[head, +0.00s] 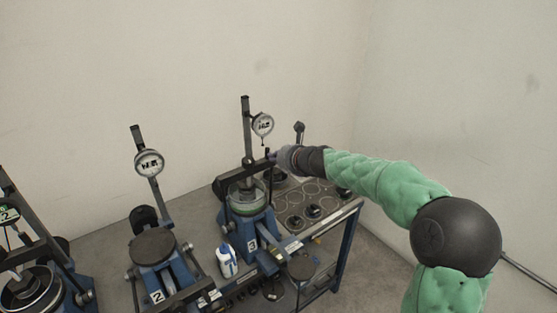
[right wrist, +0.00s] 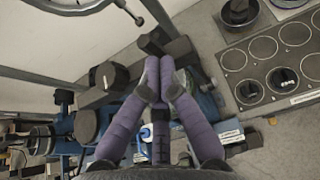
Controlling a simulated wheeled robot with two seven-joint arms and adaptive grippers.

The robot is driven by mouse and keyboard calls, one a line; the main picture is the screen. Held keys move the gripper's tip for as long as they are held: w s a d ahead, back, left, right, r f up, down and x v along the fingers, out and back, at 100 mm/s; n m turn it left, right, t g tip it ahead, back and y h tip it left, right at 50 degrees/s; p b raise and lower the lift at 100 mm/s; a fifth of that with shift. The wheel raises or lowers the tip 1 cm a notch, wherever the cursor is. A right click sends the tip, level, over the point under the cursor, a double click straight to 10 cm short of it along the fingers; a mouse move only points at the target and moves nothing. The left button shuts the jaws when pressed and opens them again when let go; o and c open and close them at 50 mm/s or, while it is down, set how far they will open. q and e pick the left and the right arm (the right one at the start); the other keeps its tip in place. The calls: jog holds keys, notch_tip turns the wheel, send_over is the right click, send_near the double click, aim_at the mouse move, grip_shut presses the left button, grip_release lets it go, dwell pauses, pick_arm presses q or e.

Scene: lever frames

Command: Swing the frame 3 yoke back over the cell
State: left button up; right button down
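Frame 3 (head: 252,222), blue with a number 3 plate, stands on the bench in the head view, with a round cell (head: 247,199) in its middle. Its dark yoke (head: 232,181) has its crossbar above the cell, with a thin upright at the right end. My right gripper (head: 272,156) is at that right end. In the right wrist view my purple fingers (right wrist: 160,68) are drawn close together at the dark yoke bar (right wrist: 182,48), with a narrow gap between the tips. They look shut on the yoke; the contact itself is partly hidden. My left gripper is out of view.
A post with a dial gauge (head: 262,124) rises behind the cell. Frame 2 (head: 157,262) stands to the left, and another frame (head: 30,285) is further left. A white and blue bottle (head: 227,261) stands between frames 2 and 3. A tray with round recesses (head: 311,195) lies to the right.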

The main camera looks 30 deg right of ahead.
aim_at(268, 149)
dwell(0.3)
jog(key=w+p, duration=0.1)
jog(key=w, duration=0.1)
jog(key=w+p, duration=0.1)
jog(key=w, duration=0.1)
jog(key=shift+w+a+r+p, duration=0.1)
jog(key=shift+a+r+p, duration=0.1)
jog(key=shift+r+p, duration=0.15)
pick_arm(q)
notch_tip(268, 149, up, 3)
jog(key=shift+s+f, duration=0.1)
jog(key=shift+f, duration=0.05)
